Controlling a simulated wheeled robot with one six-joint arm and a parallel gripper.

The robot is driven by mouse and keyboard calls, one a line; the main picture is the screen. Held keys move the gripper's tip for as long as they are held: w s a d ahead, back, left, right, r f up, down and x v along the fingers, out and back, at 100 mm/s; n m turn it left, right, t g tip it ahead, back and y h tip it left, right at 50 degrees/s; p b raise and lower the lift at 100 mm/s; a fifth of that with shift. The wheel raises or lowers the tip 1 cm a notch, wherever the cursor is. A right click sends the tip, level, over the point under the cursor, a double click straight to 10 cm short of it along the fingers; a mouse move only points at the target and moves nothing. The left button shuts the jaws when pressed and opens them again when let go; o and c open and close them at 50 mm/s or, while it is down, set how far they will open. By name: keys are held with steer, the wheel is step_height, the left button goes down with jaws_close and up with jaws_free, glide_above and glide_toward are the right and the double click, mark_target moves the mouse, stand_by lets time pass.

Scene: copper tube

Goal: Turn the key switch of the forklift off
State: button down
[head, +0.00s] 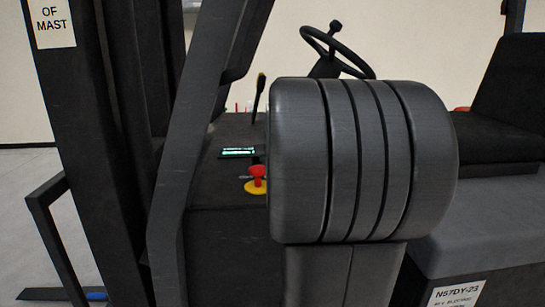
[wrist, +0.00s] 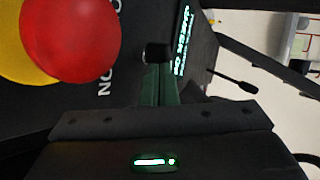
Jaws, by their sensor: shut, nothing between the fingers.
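In the wrist view, a small dark round knob (wrist: 158,52), which looks like the key switch, stands on the black dash panel beside the lettering ON. My gripper (wrist: 158,68) is shut and empty, its green fingers pointing at the knob. The fingertips are at or very close to the knob; I cannot tell whether they touch. Which way the key is turned is not clear. In the head view, the forklift dash (head: 215,182) shows, but my gripper and the key switch are hidden behind my large grey arm.
A red mushroom button (wrist: 72,40) on a yellow base is close to the left of my fingers; it also shows in the head view (head: 257,178). A lit display (head: 238,152) and a lever (head: 259,97) are beyond it. The steering wheel (head: 340,52) and mast (head: 90,150) flank the dash.

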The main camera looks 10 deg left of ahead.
steer(key=shift+w+f, duration=0.1)
stand_by(0.3)
steer(key=shift+w+n+g+y+b, duration=0.35)
steer(key=shift+n+g+y+b, duration=0.25)
steer(key=shift+n+g, duration=0.15)
steer(key=n+g, duration=0.1)
steer(key=n+g+y, duration=0.1)
steer(key=shift+w+d+r+n, duration=0.15)
steer(key=shift+w+r+n, duration=0.05)
steer(key=shift+w+n, duration=0.2)
steer(key=n+g+p, duration=0.1)
steer(key=n+g+y+p, duration=0.1)
steer(key=g, duration=0.1)
steer(key=shift+w+r+n+p, duration=0.15)
steer(key=shift+w+n+p, duration=0.2)
steer(key=shift+w+p, duration=0.05)
steer(key=shift+w+n+g+p, duration=0.15)
steer(key=shift+n+g+p, duration=0.35)
steer(key=shift+n+g, duration=0.15)
steer(key=shift+w+n+g+p, duration=0.15)
steer(key=shift+n+g+p, duration=0.35)
steer(key=shift+n+g, duration=0.1)
steer(key=shift+a+p, duration=0.2)
steer(key=shift+p, duration=0.15)
steer(key=shift+w+a+f+p, duration=0.1)
steer(key=shift+w+f+p, duration=0.1)
steer(key=shift+p, duration=0.15)
